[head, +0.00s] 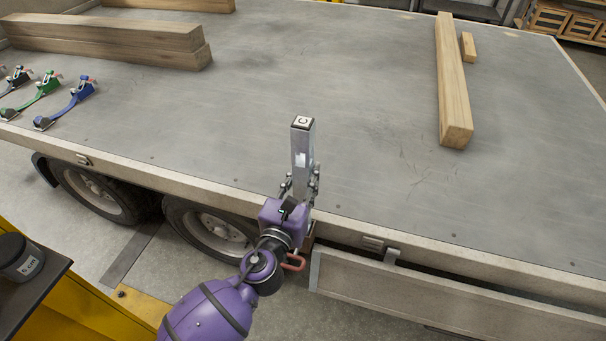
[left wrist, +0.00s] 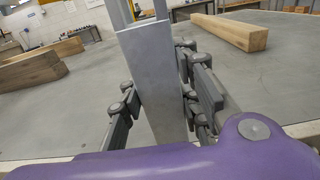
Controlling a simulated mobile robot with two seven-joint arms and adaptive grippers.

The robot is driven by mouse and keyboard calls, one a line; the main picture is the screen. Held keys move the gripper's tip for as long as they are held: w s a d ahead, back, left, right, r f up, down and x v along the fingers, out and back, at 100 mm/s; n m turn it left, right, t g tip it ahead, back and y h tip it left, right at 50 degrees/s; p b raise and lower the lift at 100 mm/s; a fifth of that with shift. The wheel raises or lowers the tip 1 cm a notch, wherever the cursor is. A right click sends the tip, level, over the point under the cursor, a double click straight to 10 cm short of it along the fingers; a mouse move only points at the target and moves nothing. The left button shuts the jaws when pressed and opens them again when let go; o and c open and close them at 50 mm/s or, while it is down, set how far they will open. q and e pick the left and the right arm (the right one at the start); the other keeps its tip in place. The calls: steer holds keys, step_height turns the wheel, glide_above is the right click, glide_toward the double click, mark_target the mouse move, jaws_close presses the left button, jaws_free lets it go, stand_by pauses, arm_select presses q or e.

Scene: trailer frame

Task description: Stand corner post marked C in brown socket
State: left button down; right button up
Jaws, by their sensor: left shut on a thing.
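The corner post (head: 302,149) is a grey metal upright with a letter C on its top cap. It stands about upright at the near edge of the trailer bed (head: 360,150). My left gripper (head: 300,186) is shut on the post. In the left wrist view the post (left wrist: 151,75) rises between the two fingers of the gripper (left wrist: 160,100). My right gripper is not in view.
Long timber beams (head: 110,38) lie at the back left, and another beam (head: 453,85) lies at the right. Several ratchet straps (head: 68,103) lie at the left edge. A lowered side board (head: 430,300) hangs at the near right. The middle of the bed is clear.

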mark_target(300, 200)
arm_select(q)
steer(key=shift+f+b, duration=0.4)
steer(key=shift+f, duration=0.2)
steer(key=shift+f+b, duration=0.8)
steer(key=shift+f, duration=0.35)
steer(key=shift+f+b, duration=0.65)
steer(key=shift+f, duration=0.2)
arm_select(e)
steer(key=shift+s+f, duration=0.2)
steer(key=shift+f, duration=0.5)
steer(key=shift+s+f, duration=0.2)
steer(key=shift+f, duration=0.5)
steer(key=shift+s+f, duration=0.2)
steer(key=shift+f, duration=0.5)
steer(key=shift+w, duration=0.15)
arm_select(q)
steer(key=c, duration=1.2)
jaws_free()
steer(key=shift+s+f, duration=0.1)
steer(key=shift+f, duration=0.1)
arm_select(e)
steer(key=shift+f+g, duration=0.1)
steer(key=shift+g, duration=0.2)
